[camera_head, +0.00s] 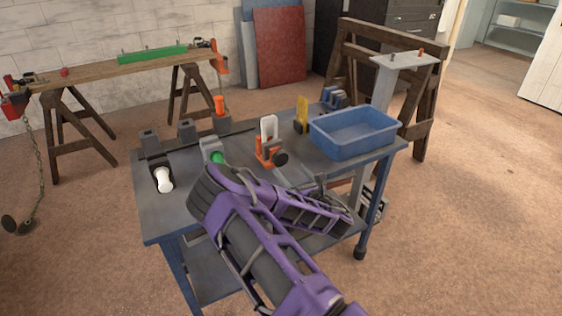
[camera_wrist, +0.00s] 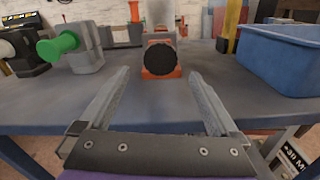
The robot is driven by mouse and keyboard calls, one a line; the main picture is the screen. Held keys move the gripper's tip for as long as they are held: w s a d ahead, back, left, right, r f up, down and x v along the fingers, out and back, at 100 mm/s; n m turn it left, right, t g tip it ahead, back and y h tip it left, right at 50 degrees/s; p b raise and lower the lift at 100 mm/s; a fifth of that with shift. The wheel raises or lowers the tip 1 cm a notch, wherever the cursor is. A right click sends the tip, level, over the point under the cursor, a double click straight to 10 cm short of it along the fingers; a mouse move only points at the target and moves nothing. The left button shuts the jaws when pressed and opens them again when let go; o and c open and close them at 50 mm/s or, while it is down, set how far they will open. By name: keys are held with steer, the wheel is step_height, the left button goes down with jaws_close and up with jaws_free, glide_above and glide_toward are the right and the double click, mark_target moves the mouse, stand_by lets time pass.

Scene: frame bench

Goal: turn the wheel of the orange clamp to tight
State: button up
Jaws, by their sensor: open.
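The orange clamp (camera_head: 265,149) stands on the grey bench top with a pale upright piece (camera_head: 269,127) in it. Its round black wheel (camera_head: 281,158) faces the front right in the head view. In the wrist view the wheel (camera_wrist: 160,61) faces me near the upper middle and covers much of the orange body (camera_wrist: 147,42). My gripper (camera_wrist: 159,76) is open and empty. Its two fingers point toward the clamp, one to each side of the wheel in the picture. The wheel appears beyond the fingertips, with no contact visible. I cannot tell how tight the wheel is.
A blue bin (camera_head: 355,143) stands right of the clamp, also in the wrist view (camera_wrist: 279,62). A grey fixture with a green knob (camera_wrist: 58,47) and a black one with a white knob (camera_head: 163,180) stand left. A yellow piece (camera_head: 301,113) stands behind. Bench top before the clamp is clear.

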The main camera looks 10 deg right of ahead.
mark_target(281, 161)
steer(key=x, duration=0.7)
steer(key=shift+w, duration=0.1)
steer(key=c, duration=1.4)
